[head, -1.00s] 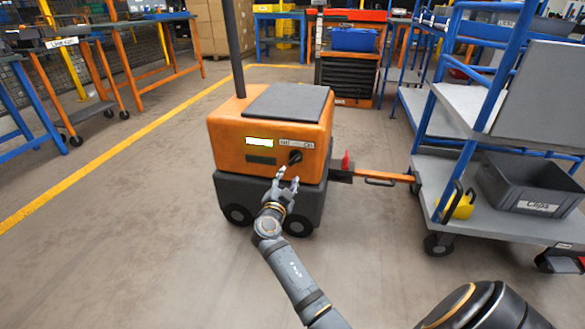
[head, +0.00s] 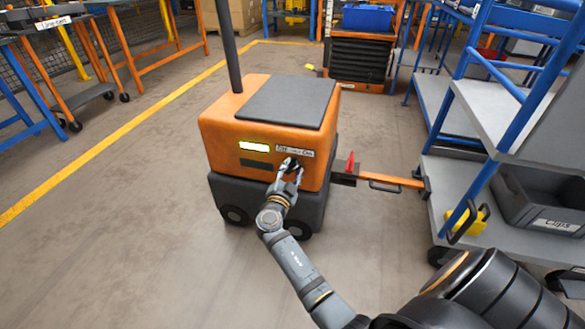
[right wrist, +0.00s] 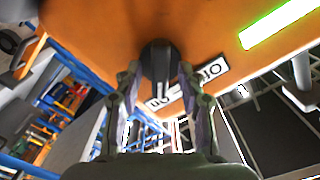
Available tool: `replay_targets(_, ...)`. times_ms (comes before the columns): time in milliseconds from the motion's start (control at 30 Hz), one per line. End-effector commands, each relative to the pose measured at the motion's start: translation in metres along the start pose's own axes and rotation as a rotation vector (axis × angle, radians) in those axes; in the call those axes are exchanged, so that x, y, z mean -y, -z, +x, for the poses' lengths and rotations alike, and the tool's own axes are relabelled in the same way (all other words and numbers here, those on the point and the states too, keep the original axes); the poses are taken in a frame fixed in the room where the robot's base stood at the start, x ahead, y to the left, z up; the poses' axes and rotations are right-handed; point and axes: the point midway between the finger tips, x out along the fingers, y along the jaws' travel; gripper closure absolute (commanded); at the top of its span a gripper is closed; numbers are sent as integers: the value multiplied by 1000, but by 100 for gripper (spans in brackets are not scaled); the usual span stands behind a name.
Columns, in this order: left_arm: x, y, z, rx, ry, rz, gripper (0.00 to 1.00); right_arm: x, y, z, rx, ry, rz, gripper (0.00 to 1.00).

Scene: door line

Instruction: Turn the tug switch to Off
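The tug (head: 222,132) is an orange box on a dark wheeled base, with a grey top panel and a dark mast. Its switch is a black rotary knob (right wrist: 159,62) on the orange front, beside a white label (right wrist: 205,82) with Off and On lettering. My right gripper (head: 290,168) is at the knob, which it partly hides in the head view. In the right wrist view the two fingers (right wrist: 158,68) stand apart, one on each side of the knob, very close to it. I cannot tell whether they touch it. My left gripper is not in view.
A lit display (head: 254,147) is left of the switch. An orange tow bar (head: 397,181) joins the tug's right side to a blue-framed cart (head: 470,218) carrying a grey bin (head: 550,212). Floor (head: 120,240) is clear to the left.

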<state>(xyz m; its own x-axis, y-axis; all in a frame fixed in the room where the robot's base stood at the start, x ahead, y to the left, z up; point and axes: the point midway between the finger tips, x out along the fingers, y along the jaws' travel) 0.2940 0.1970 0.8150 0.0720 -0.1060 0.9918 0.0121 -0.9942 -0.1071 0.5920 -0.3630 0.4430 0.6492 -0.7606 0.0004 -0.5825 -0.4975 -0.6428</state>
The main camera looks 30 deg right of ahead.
Motion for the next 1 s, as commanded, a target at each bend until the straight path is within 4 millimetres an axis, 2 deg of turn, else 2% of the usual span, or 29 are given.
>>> replay_targets(33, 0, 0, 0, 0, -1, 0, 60, 0, 0, 0, 0, 0, 0, 67)
replay_targets(200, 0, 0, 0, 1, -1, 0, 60, 0, 0, 0, 0, 0, 0, 90)
replay_targets(300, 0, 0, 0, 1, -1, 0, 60, 0, 0, 0, 0, 0, 0, 100)
replay_targets(667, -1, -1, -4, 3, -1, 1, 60, -1, -1, 0, -1, 0, -32, 100)
replay_targets(1000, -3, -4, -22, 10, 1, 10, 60, -1, -2, 0, -1, 0, -250, 100)
